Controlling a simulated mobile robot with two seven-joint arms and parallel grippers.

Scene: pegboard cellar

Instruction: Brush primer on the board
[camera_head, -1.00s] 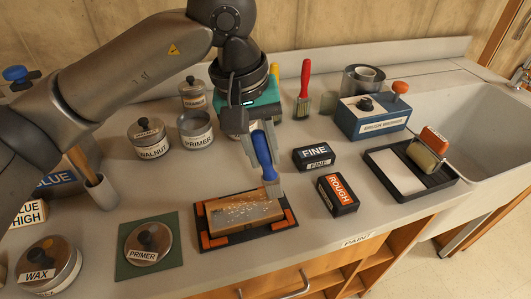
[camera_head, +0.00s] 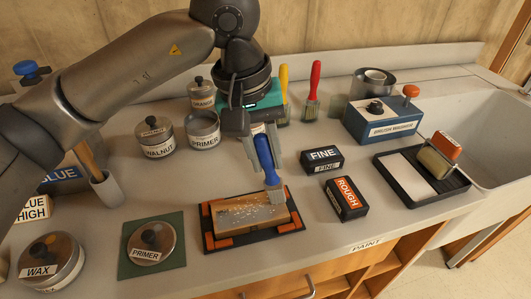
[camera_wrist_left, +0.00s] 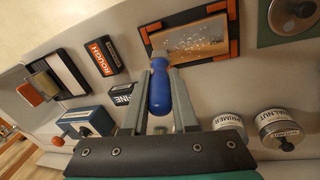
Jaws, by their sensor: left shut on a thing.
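The wooden board (camera_head: 245,214) lies in a black frame with orange corners on the counter, with scattered white specks on its top. My left gripper (camera_head: 263,150) is shut on the blue handle of a brush (camera_head: 265,158), which points down. The bristles (camera_head: 275,195) are at the board's back right end; I cannot tell whether they touch. The blue handle also shows between the fingers in the left wrist view (camera_wrist_left: 159,92). The open primer pot (camera_head: 203,140) stands behind the board. Its lid (camera_head: 150,245) lies on a green mat at front left. My right gripper is not in view.
Rough (camera_head: 345,199) and fine (camera_head: 322,160) blocks sit right of the board. Beyond are a black tray (camera_head: 405,187), a blue brush washer (camera_head: 384,122) and the sink. A walnut tin (camera_head: 155,142) stands by the pot, a wax tin (camera_head: 52,262) at front left.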

